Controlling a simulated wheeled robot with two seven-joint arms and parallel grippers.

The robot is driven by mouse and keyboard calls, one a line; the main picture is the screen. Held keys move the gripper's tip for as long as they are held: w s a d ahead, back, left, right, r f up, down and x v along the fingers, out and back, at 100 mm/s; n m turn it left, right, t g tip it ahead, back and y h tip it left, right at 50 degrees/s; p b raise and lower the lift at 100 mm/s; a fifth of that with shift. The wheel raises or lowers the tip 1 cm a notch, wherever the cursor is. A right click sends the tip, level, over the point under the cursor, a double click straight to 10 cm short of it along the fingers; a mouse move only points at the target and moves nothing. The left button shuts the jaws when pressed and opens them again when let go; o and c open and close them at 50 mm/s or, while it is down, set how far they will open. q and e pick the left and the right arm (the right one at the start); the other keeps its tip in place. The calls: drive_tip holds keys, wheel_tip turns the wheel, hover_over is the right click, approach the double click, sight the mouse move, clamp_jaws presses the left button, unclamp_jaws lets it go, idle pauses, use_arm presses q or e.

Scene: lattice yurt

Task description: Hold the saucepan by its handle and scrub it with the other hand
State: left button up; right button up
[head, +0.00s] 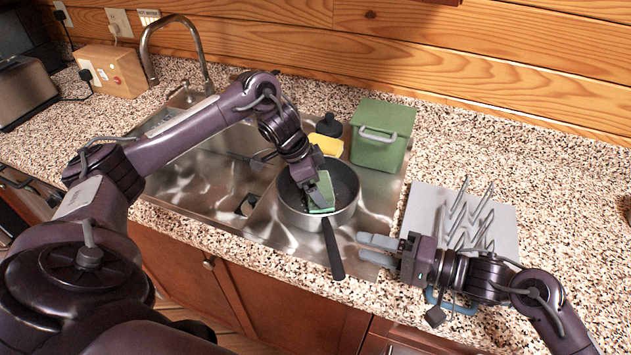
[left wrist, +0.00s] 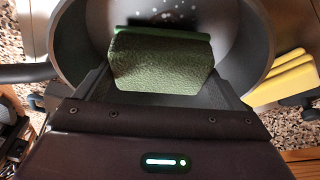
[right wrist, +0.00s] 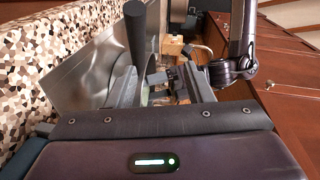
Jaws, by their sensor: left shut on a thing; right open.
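The dark saucepan (head: 291,214) sits in the right part of the sink. Its black handle (head: 333,250) points toward the front edge of the counter. My left gripper (head: 321,196) is shut on a green scrubber (head: 326,187) inside the pan; the scrubber fills the space between the fingers in the left wrist view (left wrist: 160,62). Small pale specks show on the pan's inside in that view. My right gripper (head: 378,250) is open and empty, to the right of the handle. In the right wrist view the handle (right wrist: 136,40) stands beyond and between the open fingers, with no visible contact.
A yellow sponge (head: 327,145) and a dark bottle (head: 329,125) are behind the pan. A grey dish rack (head: 470,215) lies on the right counter. The faucet (head: 172,50) rises behind the left basin.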

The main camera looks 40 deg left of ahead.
sight(331, 240)
drive_tip(key=shift+w+d+f+m+t+h, duration=0.15)
drive_tip(key=shift+w+d+f+m+h, duration=0.25)
drive_tip(key=shift+d, duration=0.25)
drive_tip(key=shift+w+d+f+m+t+h, duration=0.2)
drive_tip(key=shift+w+d+f+m, duration=0.1)
drive_tip(key=shift+d+f+m, duration=0.25)
drive_tip(key=x, duration=1.1)
drive_tip(key=shift+a, duration=0.3)
clamp_jaws()
